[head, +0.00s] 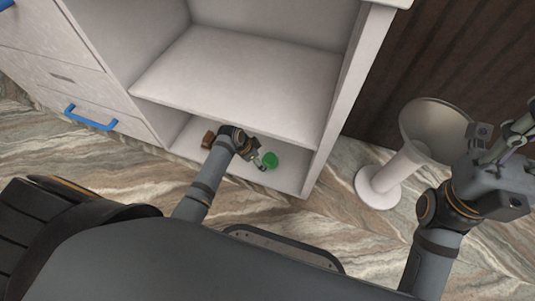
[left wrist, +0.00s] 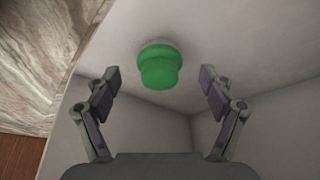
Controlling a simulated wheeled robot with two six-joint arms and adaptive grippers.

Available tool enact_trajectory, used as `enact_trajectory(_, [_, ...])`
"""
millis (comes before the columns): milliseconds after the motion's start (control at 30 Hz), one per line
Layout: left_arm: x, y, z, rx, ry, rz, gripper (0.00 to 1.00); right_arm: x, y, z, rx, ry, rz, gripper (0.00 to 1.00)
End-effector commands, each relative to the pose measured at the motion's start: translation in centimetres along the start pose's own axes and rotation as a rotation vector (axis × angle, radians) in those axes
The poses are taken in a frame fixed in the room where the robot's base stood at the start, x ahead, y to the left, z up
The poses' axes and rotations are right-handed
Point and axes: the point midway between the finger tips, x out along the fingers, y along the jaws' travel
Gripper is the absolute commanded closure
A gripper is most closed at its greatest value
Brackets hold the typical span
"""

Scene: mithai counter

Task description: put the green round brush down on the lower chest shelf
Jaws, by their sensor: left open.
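The green round brush (head: 270,160) is on the lower chest shelf (head: 290,174), near its right side. In the left wrist view the brush (left wrist: 159,66) sits on the pale shelf surface, ahead of my fingers and apart from both. My left gripper (head: 258,165) is at the lower shelf, just left of the brush in the head view. Its two fingers (left wrist: 160,92) are spread wide with nothing between them. My right gripper (head: 515,150) is at the right edge, away from the chest; its fingers are partly cut off and hard to read.
A brown object (head: 208,139) stands on the lower shelf to the left of my left arm. The upper shelf (head: 235,85) above is empty. Drawers with blue handles (head: 90,118) are at the left. A white flared stand (head: 385,180) is on the marbled floor near my right arm.

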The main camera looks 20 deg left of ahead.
Motion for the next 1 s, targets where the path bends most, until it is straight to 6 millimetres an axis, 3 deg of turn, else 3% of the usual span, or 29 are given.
enact_trajectory(33, [-1.1, 0.1, 1.6, 0.0, -0.01, 0.002, 0.18, 1.5, 0.1, -0.2, 0.005, 0.002, -0.001, 0.59])
enact_trajectory(200, [-2.6, 0.1, 5.7, 0.0, -0.007, 0.003, 0.18, 3.2, 0.3, -0.3, 0.02, 0.0, -0.005, 0.59])
enact_trajectory(400, [-3.5, 0.1, 8.6, 0.0, -0.004, 0.002, 0.18, 4.0, 0.3, -0.3, 0.034, -0.004, -0.014, 0.59])
enact_trajectory(1000, [-3.5, 0.1, 9.2, -0.001, -0.001, 0.002, 0.18, 3.8, 0.3, -0.2, 0.034, -0.011, -0.012, 0.59])
